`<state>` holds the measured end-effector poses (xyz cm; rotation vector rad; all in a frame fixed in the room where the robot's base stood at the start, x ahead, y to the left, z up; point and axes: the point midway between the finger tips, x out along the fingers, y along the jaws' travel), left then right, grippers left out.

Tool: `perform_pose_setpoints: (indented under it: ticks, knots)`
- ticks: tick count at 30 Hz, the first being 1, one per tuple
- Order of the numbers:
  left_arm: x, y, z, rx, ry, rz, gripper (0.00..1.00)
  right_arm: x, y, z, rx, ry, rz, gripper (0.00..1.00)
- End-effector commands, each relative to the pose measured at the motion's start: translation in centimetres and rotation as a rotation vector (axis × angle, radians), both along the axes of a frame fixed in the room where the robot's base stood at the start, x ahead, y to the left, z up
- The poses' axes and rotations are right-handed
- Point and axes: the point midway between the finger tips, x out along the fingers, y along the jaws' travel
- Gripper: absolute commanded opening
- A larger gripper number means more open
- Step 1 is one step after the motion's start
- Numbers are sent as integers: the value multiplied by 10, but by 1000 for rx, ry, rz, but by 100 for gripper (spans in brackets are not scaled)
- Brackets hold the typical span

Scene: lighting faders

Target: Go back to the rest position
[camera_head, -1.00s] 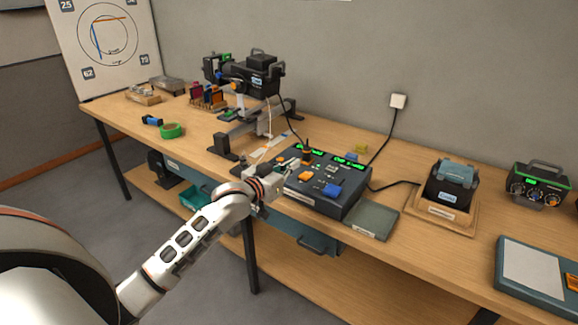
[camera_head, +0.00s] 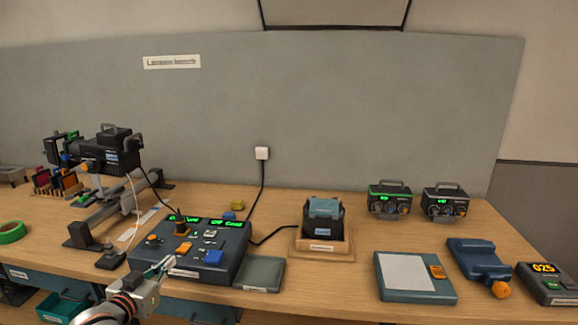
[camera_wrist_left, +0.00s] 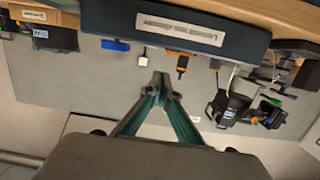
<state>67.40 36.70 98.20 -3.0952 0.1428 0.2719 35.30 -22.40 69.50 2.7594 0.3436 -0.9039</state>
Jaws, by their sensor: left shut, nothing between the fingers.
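My left gripper (camera_head: 166,265) is at the lower left of the head view, at the front edge of the dark fader console (camera_head: 226,266). Its fingers are together with nothing between them. The left wrist view shows the closed fingertips (camera_wrist_left: 160,80) below the console's labelled front face (camera_wrist_left: 240,36), apart from it in the picture. The console carries an orange cap (camera_head: 183,247), a blue cap (camera_head: 214,257), a knob with a dark stem and green lit displays. My right gripper is not in view.
A lamp rig (camera_head: 105,152) stands on the bench to the left. A grey pad (camera_head: 260,272) lies right of the console. A boxed device (camera_head: 323,218) sits in a wooden tray, with two lit units (camera_head: 389,199) behind to the right. Bare bench top lies between them.

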Motion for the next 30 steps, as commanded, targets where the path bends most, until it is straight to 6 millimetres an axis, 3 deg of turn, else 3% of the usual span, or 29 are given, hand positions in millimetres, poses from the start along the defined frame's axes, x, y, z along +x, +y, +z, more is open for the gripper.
perform_pose_setpoints:
  ticks: [1,6,12,15,18,21,24,30]
  knots:
    - [-17,-11,-32,7,41,-10,0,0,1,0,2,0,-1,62]
    - [-83,-48,-123,59,153,-46,0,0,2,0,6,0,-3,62]
    - [-180,-92,-212,116,286,-91,0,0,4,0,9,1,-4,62]
    - [-230,-111,-245,140,345,-114,0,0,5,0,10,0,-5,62]
    - [-272,-127,-267,162,393,-133,0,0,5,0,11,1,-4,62]
    - [-302,-138,-280,177,425,-146,0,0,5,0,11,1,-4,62]
    - [-318,-143,-286,188,441,-155,0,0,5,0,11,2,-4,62]
    - [-322,-145,-287,192,445,-157,0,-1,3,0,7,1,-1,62]
